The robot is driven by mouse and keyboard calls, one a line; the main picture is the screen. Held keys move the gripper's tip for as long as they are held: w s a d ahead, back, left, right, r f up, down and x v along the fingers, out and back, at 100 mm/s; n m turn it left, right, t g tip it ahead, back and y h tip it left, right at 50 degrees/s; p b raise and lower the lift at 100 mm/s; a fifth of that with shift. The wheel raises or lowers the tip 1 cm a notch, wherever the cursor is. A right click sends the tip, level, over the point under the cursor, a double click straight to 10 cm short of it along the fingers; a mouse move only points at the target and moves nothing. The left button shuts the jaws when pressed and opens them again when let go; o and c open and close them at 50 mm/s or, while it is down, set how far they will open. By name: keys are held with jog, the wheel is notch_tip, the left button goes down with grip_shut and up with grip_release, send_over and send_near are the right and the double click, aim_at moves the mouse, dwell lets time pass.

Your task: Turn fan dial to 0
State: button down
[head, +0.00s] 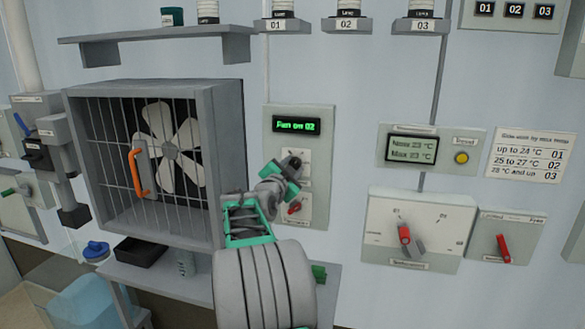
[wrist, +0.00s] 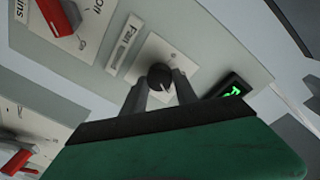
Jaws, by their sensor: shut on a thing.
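The fan dial (wrist: 160,75) is a small dark round knob with a light pointer mark, on a white plate in the wrist view. My gripper (wrist: 160,86) is shut on it, one finger on each side. In the head view my gripper (head: 287,171) is at the fan panel (head: 322,150), and my arm hides most of the dial and its scale. The display (head: 296,125) above reads "Fan on 02" in green. It also shows in the wrist view (wrist: 231,89), partly hidden. I cannot read the dial's numbers.
A red switch (head: 295,207) sits just below the dial on the same panel. The caged fan (head: 170,150) with an orange handle (head: 138,172) stands left. A thermostat panel (head: 418,225) and another red switch (head: 503,248) are at right. A shelf (head: 185,287) runs below.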

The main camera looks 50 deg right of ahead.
jog(key=shift+f+n+b, duration=0.1)
jog(key=shift+n+b, duration=0.2)
jog(key=shift+b, duration=0.5)
jog(key=n+b, duration=0.3)
jog(key=shift+f, duration=0.15)
jog(key=n+b, duration=0.2)
jog(key=n, duration=0.2)
jog(key=shift+b, duration=0.4)
jog(key=n+b, duration=0.1)
jog(key=n, duration=0.6)
jog(key=n+t+b, duration=0.1)
jog(key=n, duration=0.2)
jog(key=shift+r+n, duration=0.2)
jog(key=shift+n, duration=0.2)
jog(key=n, duration=0.6)
jog(key=shift+t, duration=0.3)
jog(key=shift+n, duration=0.5)
